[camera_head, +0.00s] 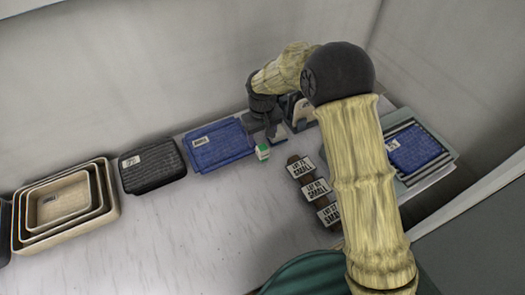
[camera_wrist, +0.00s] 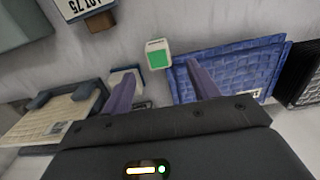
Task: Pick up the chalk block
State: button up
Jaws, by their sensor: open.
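A small white block with a green face (camera_head: 262,152) stands on the table, right of the blue woven tray. It also shows in the wrist view (camera_wrist: 158,55), just beyond and between my fingertips; no readable marking confirms it as the chalk block. My gripper (camera_head: 271,132) is just behind it in the head view. In the wrist view my gripper (camera_wrist: 161,72) has its two purple fingers apart with nothing between them. A second small pale block with blue edges (camera_wrist: 120,78) is partly hidden behind the left finger.
The blue woven tray (camera_head: 219,145) is close by, with a black tray (camera_head: 152,166) and nested beige trays (camera_head: 112,205) farther left. Label cards (camera_head: 315,188) stand on the right. A blue panel (camera_head: 415,150) lies beyond my arm. The front table is clear.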

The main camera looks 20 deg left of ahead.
aim_at(263, 147)
jog(key=shift+f, duration=1.75)
jog(key=shift+w+f+p, duration=0.15)
jog(key=shift+f+p, duration=0.8)
jog(key=shift+f, duration=1.6)
jog(key=c, duration=1.1)
jog(key=shift+r, duration=0.1)
notch_tip(263, 147, up, 10)
jog(key=shift+f+b, duration=0.1)
jog(key=shift+b, duration=0.75)
